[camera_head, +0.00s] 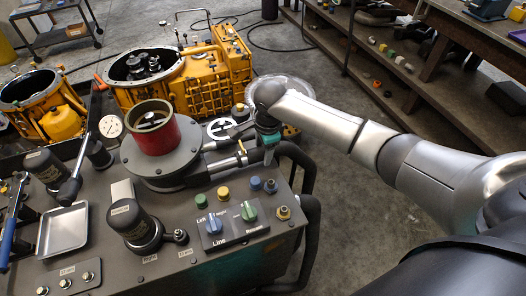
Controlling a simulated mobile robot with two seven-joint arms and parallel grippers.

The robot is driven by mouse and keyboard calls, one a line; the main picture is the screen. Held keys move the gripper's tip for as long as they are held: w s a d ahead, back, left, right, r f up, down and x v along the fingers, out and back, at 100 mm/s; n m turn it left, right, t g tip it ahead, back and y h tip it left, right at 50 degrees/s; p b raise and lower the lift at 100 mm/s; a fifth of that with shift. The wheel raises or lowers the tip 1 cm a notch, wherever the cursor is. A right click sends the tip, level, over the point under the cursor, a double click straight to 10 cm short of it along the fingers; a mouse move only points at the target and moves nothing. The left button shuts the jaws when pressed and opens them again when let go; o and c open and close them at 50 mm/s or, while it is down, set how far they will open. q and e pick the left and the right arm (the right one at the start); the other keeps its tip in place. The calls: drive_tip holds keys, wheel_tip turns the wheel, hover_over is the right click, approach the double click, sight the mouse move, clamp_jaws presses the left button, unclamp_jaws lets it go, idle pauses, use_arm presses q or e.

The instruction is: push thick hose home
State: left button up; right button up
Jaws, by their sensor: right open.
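A thick dark hose (303,160) arches over the right rear edge of the grey test bench (207,265) and bends down its side. My right arm reaches in from the right. Its gripper (268,152) points down at the bench's right rear edge, close beside the upper end of the hose. The gripper is open, with a teal patch near its fingers. Whether the fingers touch the hose or a fitting is too small to tell, and the hose's end is partly hidden by the gripper. My left gripper is not in view.
A red cylinder (153,128) on a round grey flange stands left of the gripper. A control panel (233,222) with knobs and buttons is in front. A silver tray (63,229) lies at left. Yellow transmission housings (205,80) stand behind. A wooden shelf (400,75) is at back right.

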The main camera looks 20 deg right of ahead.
drive_tip(key=shift+f, duration=0.3)
drive_tip(key=shift+c, duration=0.3)
clamp_jaws()
idle(0.4)
